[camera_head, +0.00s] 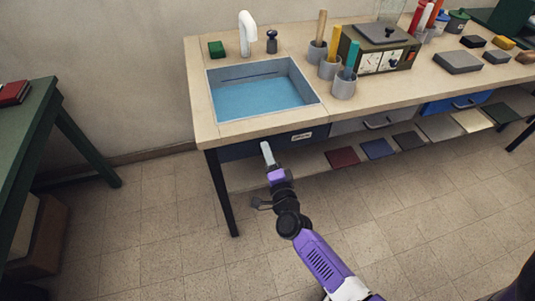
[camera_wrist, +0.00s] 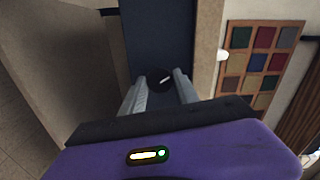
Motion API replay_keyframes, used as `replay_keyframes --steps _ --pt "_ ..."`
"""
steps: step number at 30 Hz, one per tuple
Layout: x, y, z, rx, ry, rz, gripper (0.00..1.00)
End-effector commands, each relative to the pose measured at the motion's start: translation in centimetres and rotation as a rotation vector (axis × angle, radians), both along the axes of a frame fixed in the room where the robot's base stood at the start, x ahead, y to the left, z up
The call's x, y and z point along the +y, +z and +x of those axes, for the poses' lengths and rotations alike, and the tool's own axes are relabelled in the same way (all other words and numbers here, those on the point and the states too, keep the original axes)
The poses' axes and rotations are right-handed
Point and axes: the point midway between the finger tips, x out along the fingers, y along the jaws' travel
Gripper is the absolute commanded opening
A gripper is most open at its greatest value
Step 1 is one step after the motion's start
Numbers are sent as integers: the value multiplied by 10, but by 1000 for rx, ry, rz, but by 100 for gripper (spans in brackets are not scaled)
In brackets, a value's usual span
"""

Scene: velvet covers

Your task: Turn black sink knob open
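A round black knob (camera_wrist: 160,78) with a short white mark shows in the wrist view, against a dark blue panel (camera_wrist: 158,35). In the head view this panel is the dark front (camera_head: 245,148) below the sink (camera_head: 263,90), and the knob is hidden by my gripper. My gripper (camera_head: 267,152) is close to that front. In the wrist view its two pale fingers (camera_wrist: 161,86) are apart, one on each side of the knob; whether they touch it I cannot tell. A white faucet (camera_head: 246,30) stands behind the sink, which holds blue water.
A black-topped fitting (camera_head: 271,42) and a green sponge (camera_head: 217,49) flank the faucet. Cups with tools and an olive box (camera_head: 378,48) stand on the counter. A lower shelf (camera_head: 310,168) holds coloured tiles. A green table (camera_head: 30,125) stands left; the floor between is clear.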

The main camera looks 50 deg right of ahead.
Motion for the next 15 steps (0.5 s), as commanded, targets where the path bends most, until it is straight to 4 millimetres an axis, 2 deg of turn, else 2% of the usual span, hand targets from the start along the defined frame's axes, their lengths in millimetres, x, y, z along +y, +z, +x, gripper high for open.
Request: replay_keyframes --steps 1,3,11,15 --pt "0 -1 -1 2 0 1 47" --pt "0 -1 -1 2 0 1 57" --pt "0 0 0 1 0 -1 57" --pt "4 -1 -6 2 1 -1 57"
